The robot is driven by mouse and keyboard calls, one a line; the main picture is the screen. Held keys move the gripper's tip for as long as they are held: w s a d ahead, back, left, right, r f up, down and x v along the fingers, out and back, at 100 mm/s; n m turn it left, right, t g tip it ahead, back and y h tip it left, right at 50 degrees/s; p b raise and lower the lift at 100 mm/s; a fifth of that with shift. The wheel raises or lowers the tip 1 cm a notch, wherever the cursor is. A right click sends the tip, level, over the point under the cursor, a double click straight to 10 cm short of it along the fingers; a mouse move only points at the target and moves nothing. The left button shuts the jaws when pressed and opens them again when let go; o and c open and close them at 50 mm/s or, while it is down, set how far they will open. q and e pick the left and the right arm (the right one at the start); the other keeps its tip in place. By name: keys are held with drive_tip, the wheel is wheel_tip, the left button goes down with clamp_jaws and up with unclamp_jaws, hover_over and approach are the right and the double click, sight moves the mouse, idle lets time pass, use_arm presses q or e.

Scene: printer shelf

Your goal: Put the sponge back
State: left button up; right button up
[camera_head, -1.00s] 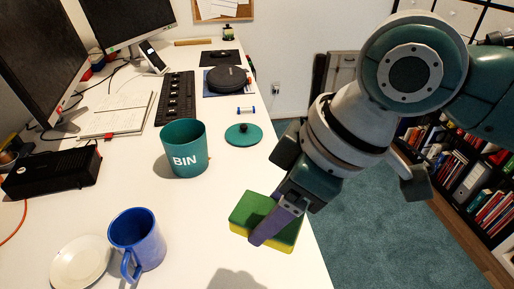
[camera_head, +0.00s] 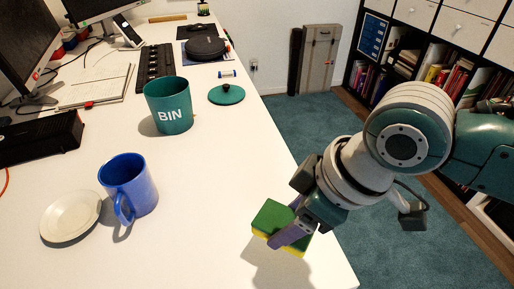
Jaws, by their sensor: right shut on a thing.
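The sponge (camera_head: 271,219), green on top with a yellow underside, is in the head view near the right edge of the white desk. My right gripper (camera_head: 284,238) is shut on the sponge, with one purple-grey finger across its front side. The sponge is held above the desk top, with a shadow below it. The gripper hides part of the sponge. My left gripper is not in view.
A blue mug (camera_head: 128,184) and a white saucer (camera_head: 71,217) stand at the left. A teal bin (camera_head: 168,106) and its round lid (camera_head: 226,95) are farther back. The desk (camera_head: 200,220) between mug and sponge is clear. Bookshelves (camera_head: 440,62) stand at the right.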

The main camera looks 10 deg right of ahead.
drive_tip(key=shift+f+b, duration=0.7)
drive_tip(key=shift+f, duration=1.65)
drive_tip(key=shift+f, duration=0.2)
drive_tip(key=o, duration=1.2)
drive_tip(key=shift+r, duration=0.15)
